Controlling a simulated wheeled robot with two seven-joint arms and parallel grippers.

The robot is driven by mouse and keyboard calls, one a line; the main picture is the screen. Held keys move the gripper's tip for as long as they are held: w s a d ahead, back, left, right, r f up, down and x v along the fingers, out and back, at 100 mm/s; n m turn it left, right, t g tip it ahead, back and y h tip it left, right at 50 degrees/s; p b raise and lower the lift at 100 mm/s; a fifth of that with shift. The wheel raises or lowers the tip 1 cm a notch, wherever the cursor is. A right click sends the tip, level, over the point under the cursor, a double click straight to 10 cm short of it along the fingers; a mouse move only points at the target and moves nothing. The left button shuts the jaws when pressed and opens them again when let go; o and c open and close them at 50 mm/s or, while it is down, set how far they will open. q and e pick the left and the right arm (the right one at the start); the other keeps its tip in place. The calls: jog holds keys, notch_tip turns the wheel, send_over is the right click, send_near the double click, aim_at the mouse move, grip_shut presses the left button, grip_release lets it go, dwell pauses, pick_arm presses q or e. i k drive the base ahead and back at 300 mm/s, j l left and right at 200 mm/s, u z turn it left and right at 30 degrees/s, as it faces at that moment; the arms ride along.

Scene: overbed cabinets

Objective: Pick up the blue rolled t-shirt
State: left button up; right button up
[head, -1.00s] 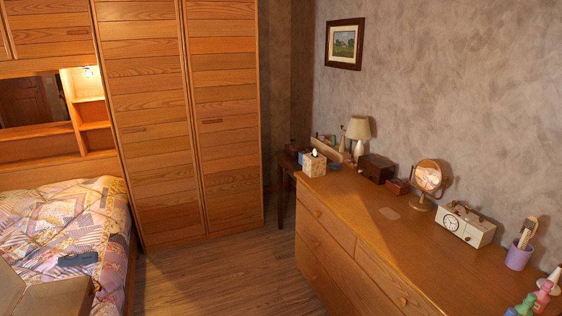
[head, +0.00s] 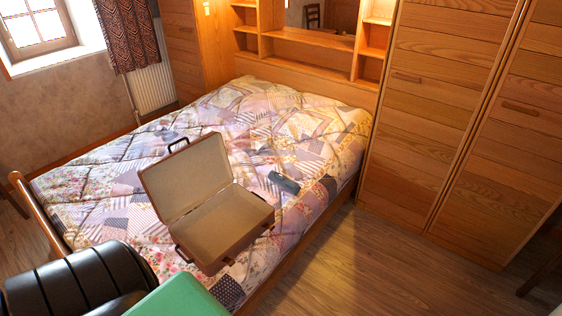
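A small dark blue-grey rolled bundle (head: 284,183), which looks like the rolled t-shirt, lies on the patchwork quilt of the bed (head: 330,130). It is just right of an open brown suitcase (head: 200,236) and near the bed's right edge. The suitcase looks empty, with its lid tipped up to the left. Neither of my grippers shows in the head view.
A green surface (head: 182,298) and a black ribbed chair-like thing (head: 82,282) fill the bottom left. Wooden wardrobe doors (head: 430,110) stand at the right. The wooden floor (head: 385,260) right of the bed is clear.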

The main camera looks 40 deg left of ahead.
aim_at(290, 186)
jog(key=i+u, duration=0.25)
jog(key=i, duration=0.3)
jog(key=i+l+u, duration=0.25)
jog(key=i, duration=0.3)
jog(key=i+l+u, duration=0.25)
jog(key=i, duration=0.25)
jog(key=i+j, duration=0.05)
